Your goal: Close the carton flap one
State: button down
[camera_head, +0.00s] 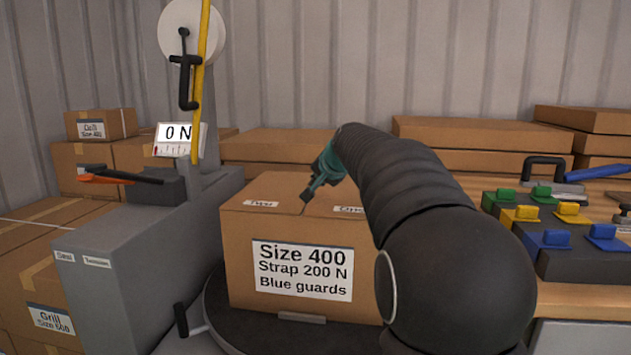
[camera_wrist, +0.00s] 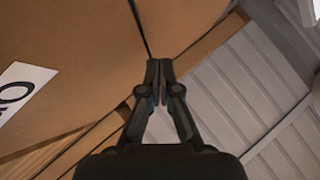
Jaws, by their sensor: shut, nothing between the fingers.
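The carton (camera_head: 240,250) stands on a dark round turntable (camera_head: 235,325), with a white label reading Size 400, Strap 200 N, Blue guards. Its top shows flap two (camera_head: 262,203) at left and flap one (camera_head: 345,209) at right, both lying about flat with a narrow seam between them. My arm hides the right part of flap one. My gripper (camera_head: 308,194) is shut and empty, above the top close to the seam. In the wrist view the shut fingertips (camera_wrist: 159,66) are near the end of the dark seam, and flap one (camera_wrist: 70,50) fills the upper left. I cannot tell whether they touch.
A grey strapping machine (camera_head: 130,260) with a 0 N gauge (camera_head: 180,138) and yellow strap (camera_head: 199,85) stands left. Coloured corner guards (camera_head: 550,239) in dark trays lie right. Boxes (camera_head: 475,130) line the back wall.

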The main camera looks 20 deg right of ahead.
jog(key=shift+r+p, duration=0.45)
jog(key=shift+r, duration=0.05)
notch_tip(320, 180, up, 4)
jog(key=p, duration=0.2)
jog(key=shift+s+a+p, duration=0.1)
jog(key=shift+a+p, duration=0.05)
jog(key=shift+p, duration=0.2)
jog(key=s+a+r, duration=0.4)
jog(key=s+r, duration=0.2)
jog(key=f, duration=0.2)
jog(key=s+f+n+g, duration=0.1)
jog(key=f, duration=0.2)
jog(key=s+f+n+g, duration=0.1)
jog(key=f, duration=0.1)
jog(key=shift+d+f+b, duration=0.3)
jog(key=shift+d+f, duration=0.05)
jog(key=shift+f, duration=0.05)
jog(key=s+a+f+n+g, duration=0.1)
jog(key=s+a+f, duration=0.3)
jog(key=s, duration=0.7)
jog(key=s+a+f+n+g, duration=0.1)
jog(key=s+a+f+n, duration=0.3)
jog(key=s+f, duration=0.5)
jog(key=s+a+f+n+g, duration=0.1)
jog(key=s+a+f, duration=0.3)
jog(key=s, duration=0.9)
jog(key=shift+f+n+g, duration=0.3)
jog(key=shift+f+n, duration=0.5)
jog(key=shift+f, duration=0.9)
